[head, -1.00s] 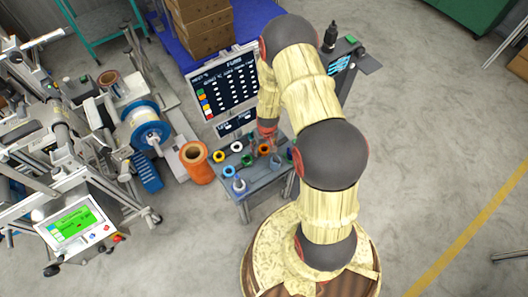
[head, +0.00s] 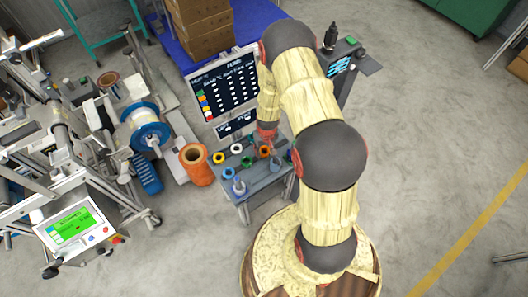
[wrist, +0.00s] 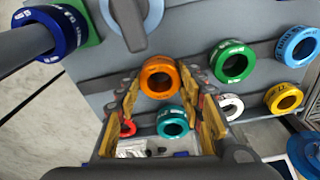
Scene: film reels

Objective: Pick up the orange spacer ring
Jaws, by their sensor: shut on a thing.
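The orange spacer ring (wrist: 161,77) is in the upper middle of the wrist view, its hole facing me. My gripper (wrist: 160,80) has its yellow-padded fingers on either side of it, shut on the ring. In the head view the orange ring (head: 264,152) shows small at the grey stand, just below my gripper (head: 267,138). I cannot tell whether the ring is clear of the stand's surface.
On the grey stand (head: 243,187), a green ring (wrist: 232,61), a teal ring (wrist: 172,122), a white ring (wrist: 231,107), a yellow ring (wrist: 283,98) and a blue ring (wrist: 298,46) surround my gripper. A dark blue ring (wrist: 62,30) is upper left. A dark board (head: 225,85) stands behind.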

